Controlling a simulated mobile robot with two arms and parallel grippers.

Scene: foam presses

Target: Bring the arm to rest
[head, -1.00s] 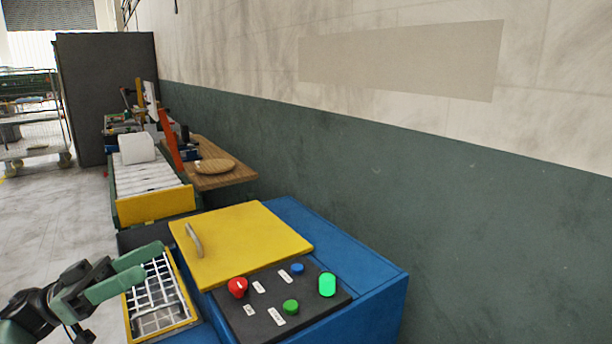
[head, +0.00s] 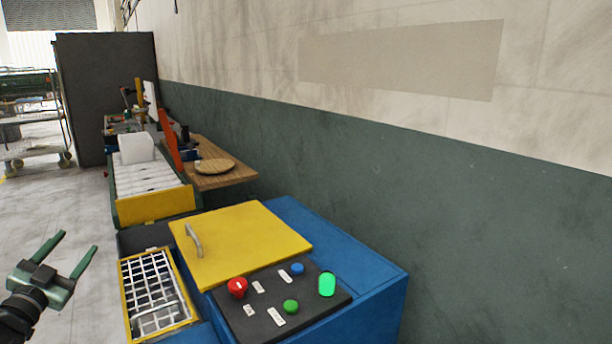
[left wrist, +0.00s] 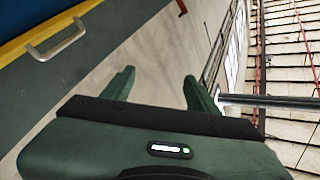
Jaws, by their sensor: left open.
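My left gripper (head: 77,252) is at the lower left of the head view, with its two green fingers apart and nothing between them. It is in the air over the pale floor, to the left of the yellow-framed grid tray (head: 123,300) and apart from it. In the left wrist view the open fingers (left wrist: 158,90) show with floor behind them. My right gripper is in neither view.
A blue press has a closed yellow lid (head: 255,240) with a grey handle and a dark control panel (head: 245,318) with red, green and blue buttons. Behind stand a yellow-fronted conveyor (head: 155,207) and a wooden table (head: 225,178). The floor (head: 60,200) at left is clear.

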